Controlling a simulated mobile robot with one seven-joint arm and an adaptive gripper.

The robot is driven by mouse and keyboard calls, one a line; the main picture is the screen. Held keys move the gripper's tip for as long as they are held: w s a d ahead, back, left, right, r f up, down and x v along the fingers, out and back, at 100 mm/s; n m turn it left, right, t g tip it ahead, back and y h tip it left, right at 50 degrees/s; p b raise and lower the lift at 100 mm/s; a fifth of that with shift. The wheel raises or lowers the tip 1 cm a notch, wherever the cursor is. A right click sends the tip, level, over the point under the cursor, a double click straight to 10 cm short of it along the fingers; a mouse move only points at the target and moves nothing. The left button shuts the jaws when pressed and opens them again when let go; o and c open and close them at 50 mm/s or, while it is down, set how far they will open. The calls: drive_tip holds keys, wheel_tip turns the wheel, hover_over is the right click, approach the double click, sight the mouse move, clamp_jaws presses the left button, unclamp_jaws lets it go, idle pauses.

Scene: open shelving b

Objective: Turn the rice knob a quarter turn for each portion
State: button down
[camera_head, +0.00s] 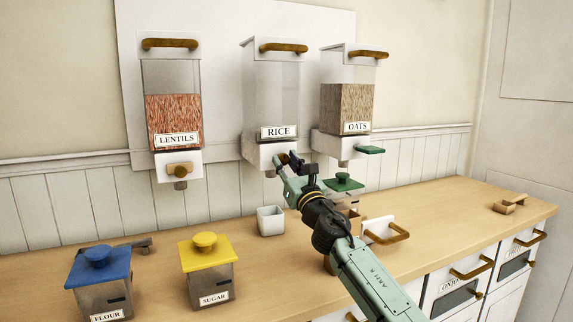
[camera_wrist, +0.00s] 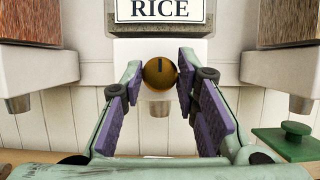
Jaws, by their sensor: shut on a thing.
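The rice dispenser (camera_head: 277,95) hangs on the wall board between the lentils and oats dispensers; its clear body looks pale. Its round brown rice knob (camera_wrist: 160,73) sits below the RICE label (camera_wrist: 160,10) in the wrist view, with a dark mark running upright from its centre to the top. My gripper (camera_wrist: 158,85) is shut on the knob, one purple-padded finger on each side. A white cup (camera_head: 270,221) stands on the counter below and slightly left of the rice dispenser.
The lentils dispenser (camera_head: 173,120) is left and the oats dispenser (camera_head: 346,105) right, with a green lever (camera_head: 370,150). Flour (camera_head: 98,285) and sugar (camera_head: 208,275) canisters stand front left. A green-lidded canister (camera_head: 343,183) and a white scoop-like container (camera_head: 378,231) stand near my arm.

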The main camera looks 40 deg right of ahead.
drive_tip(key=shift+m+h, duration=0.4)
drive_tip(key=shift+m, duration=0.1)
